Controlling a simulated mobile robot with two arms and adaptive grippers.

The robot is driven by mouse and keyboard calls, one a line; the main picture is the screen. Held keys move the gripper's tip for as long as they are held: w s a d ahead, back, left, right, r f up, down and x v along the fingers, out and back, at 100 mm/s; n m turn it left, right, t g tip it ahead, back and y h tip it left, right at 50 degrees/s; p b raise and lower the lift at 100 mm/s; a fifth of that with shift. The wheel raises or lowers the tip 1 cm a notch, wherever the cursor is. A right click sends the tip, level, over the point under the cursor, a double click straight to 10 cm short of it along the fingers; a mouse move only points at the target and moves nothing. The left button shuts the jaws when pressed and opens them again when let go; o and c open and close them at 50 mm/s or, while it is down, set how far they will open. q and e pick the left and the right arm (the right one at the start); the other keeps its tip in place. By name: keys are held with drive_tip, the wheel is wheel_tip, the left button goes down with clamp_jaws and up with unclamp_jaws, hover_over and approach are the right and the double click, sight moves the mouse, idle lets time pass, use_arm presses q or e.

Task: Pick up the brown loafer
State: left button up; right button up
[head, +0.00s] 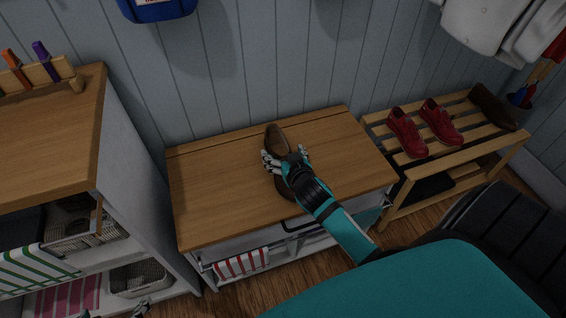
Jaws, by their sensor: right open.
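A brown loafer (277,139) lies on the wooden top of a low cabinet (215,185) in the middle of the head view. My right gripper (284,161) is open over the brown footwear, with its fingers spread to the left and right. More brown shows just below the gripper; I cannot tell whether it is the same shoe or a second one. The gripper hides the part between, and I cannot tell whether the fingers touch it. A small part of my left gripper (139,308) shows at the bottom edge, too little to judge its jaws.
A slatted rack (445,149) at the right holds red shoes (407,132) and a dark brown shoe (493,106). A taller wooden-topped shelf (50,145) stands at the left. A blue item (157,9) hangs above. The cabinet top is otherwise clear.

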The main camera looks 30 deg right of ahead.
drive_tip(key=c, duration=1.3)
drive_tip(key=shift+c, duration=0.8)
drive_tip(key=shift+r, duration=0.15)
